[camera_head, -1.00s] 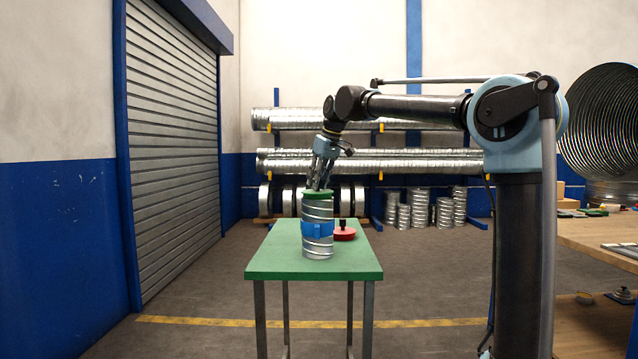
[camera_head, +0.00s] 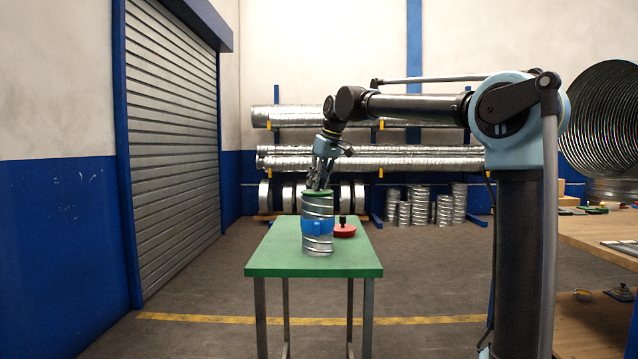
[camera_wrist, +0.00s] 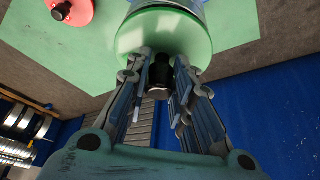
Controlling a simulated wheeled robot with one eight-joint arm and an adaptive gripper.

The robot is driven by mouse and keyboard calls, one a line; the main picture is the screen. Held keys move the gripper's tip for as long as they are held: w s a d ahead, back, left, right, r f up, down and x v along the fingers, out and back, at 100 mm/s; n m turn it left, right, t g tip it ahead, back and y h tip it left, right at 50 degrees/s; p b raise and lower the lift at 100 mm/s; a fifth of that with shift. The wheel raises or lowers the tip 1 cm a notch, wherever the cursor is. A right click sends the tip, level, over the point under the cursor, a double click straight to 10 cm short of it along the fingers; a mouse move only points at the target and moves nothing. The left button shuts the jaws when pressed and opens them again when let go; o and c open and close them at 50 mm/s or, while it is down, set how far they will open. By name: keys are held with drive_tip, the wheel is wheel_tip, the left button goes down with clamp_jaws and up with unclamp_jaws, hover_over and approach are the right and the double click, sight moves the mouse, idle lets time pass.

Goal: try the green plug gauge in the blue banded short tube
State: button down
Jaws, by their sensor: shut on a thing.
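The blue banded short tube (camera_head: 317,240) stands upright on the green table, a spiral metal tube with a blue band around its middle. The green plug gauge (camera_head: 318,193) is at the tube's top end; its green disc also shows in the wrist view (camera_wrist: 133,38). How deep it sits in the tube is hidden. My gripper (camera_head: 319,186) is above the tube, pointing down. In the wrist view its fingers (camera_wrist: 160,75) are shut on the gauge's dark handle (camera_wrist: 159,78). A red plug gauge (camera_head: 344,230) with a black handle lies on the table just right of the tube.
The green table (camera_head: 275,262) has free room left and in front of the tube. A wooden bench (camera_head: 600,238) stands at the right. Racks of long silver ducts (camera_head: 370,160) and several short tubes (camera_head: 425,207) are at the back wall.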

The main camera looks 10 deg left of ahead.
drive_tip(key=shift+f, duration=0.25)
idle(0.4)
drive_tip(key=c, duration=1.3)
unclamp_jaws()
drive_tip(key=v, duration=1.2)
drive_tip(key=shift+d+f, duration=0.1)
